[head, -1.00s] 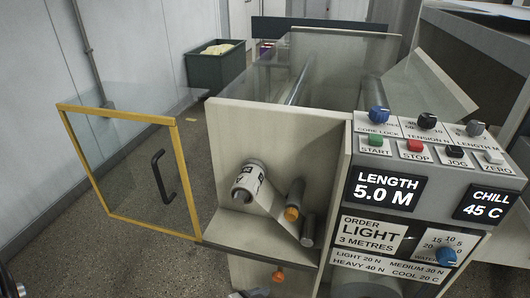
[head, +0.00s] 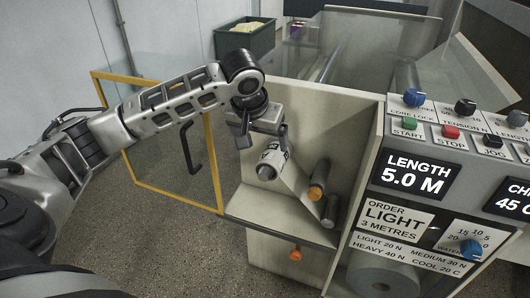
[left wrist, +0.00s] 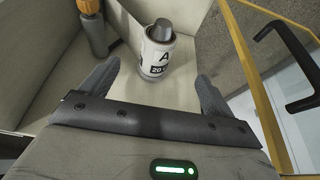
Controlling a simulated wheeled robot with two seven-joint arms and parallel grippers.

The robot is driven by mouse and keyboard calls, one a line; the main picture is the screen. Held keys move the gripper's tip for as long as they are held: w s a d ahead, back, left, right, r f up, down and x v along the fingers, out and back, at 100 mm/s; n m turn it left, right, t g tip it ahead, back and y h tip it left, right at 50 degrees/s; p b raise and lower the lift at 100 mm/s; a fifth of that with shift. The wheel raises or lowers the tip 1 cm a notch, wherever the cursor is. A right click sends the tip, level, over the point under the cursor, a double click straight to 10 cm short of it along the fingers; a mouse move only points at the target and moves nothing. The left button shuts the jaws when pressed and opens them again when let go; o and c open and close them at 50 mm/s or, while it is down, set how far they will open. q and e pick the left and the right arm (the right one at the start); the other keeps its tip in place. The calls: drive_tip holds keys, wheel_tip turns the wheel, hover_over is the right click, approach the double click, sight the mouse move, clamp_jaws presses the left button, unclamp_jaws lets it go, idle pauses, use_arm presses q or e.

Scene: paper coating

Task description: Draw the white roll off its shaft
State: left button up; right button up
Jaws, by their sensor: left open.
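The white roll (head: 272,160) sits on its shaft (head: 265,172), which sticks out of the machine's pale side panel. My right gripper is not in view.
An orange-tipped roller (head: 318,180) and a grey roller (head: 330,210) stick out right of the roll. The yellow-framed door (head: 215,170) with a black handle (head: 188,148) stands open at left. A ledge (head: 280,222) runs below. The control panel (head: 430,150) is at right.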

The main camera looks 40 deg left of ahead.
sight(268, 163)
use_arm(q)
drive_tip(key=b+x, duration=0.1)
drive_tip(key=x, duration=1.4)
drive_tip(key=shift+w, duration=0.1)
drive_tip(key=shift+r, duration=0.1)
drive_tip(key=c, duration=1.1)
